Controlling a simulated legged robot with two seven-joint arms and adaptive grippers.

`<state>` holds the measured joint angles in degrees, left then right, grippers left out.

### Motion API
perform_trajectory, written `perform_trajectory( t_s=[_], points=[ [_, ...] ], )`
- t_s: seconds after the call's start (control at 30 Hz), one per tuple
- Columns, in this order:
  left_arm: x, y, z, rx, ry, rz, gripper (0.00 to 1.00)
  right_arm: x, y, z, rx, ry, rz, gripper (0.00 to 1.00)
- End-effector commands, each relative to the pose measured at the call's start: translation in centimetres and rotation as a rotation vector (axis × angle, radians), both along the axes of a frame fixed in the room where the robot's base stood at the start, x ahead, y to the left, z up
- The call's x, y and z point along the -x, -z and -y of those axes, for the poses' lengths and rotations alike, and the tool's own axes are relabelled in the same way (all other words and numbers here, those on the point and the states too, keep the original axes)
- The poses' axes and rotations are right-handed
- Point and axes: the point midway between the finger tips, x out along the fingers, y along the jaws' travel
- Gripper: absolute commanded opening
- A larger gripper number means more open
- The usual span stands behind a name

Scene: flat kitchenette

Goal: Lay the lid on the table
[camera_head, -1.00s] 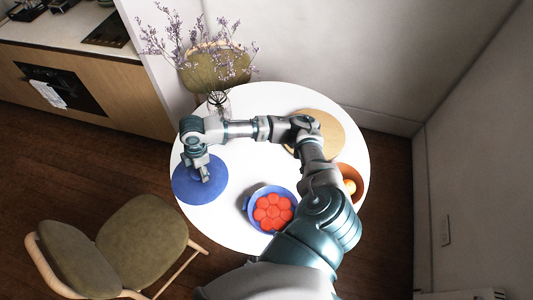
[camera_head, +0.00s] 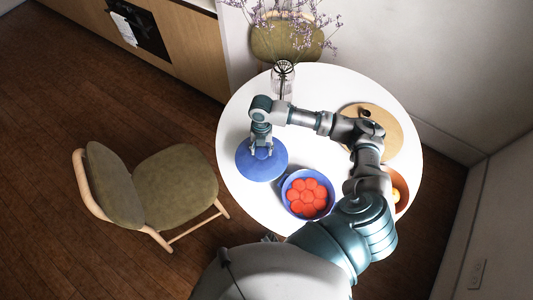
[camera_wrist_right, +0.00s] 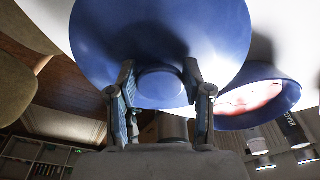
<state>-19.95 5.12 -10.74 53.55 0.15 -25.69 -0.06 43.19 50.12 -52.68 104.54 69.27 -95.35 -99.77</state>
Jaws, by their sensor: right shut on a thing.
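The lid (camera_head: 252,169) is a round blue disc over the left part of the white round table (camera_head: 240,112). My right gripper (camera_head: 262,149) is above its middle. In the right wrist view the lid (camera_wrist_right: 215,35) fills the top, and my right gripper's fingers (camera_wrist_right: 162,95) stand either side of its round knob (camera_wrist_right: 160,84), shut on it. I cannot tell whether the lid touches the table. The blue pot (camera_head: 285,198), holding several red round pieces (camera_head: 308,196), stands close to the lid's lower right. My left gripper is not in view.
A wooden round board (camera_head: 402,130) lies at the table's right, partly behind my arm. An orange bowl (camera_head: 402,190) is at the right edge. A glass vase (camera_head: 282,80) of purple flowers stands at the back. A green chair (camera_head: 175,185) is left of the table.

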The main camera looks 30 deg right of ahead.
Motion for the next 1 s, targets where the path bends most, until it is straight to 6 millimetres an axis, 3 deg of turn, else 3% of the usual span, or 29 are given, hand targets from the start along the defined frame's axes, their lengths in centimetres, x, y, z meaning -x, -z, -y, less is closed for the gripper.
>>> perform_trajectory(
  t_s=[0.4,0.6,0.63,0.7,1.0],
  points=[
    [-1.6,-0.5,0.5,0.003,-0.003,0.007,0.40,0.0,5.9,0.1,0.000,0.002,0.000,0.01],
    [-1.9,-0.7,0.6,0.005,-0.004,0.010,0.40,0.0,6.0,0.0,0.002,0.002,0.002,0.02],
    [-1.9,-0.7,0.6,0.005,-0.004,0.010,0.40,0.0,6.1,0.0,0.003,0.002,0.002,0.57],
    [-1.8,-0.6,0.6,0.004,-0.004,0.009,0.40,0.0,6.0,0.0,0.002,0.002,0.001,0.75],
    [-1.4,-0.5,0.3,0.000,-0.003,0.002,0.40,0.0,6.0,0.1,0.001,0.002,0.001,0.75]
  ],
)
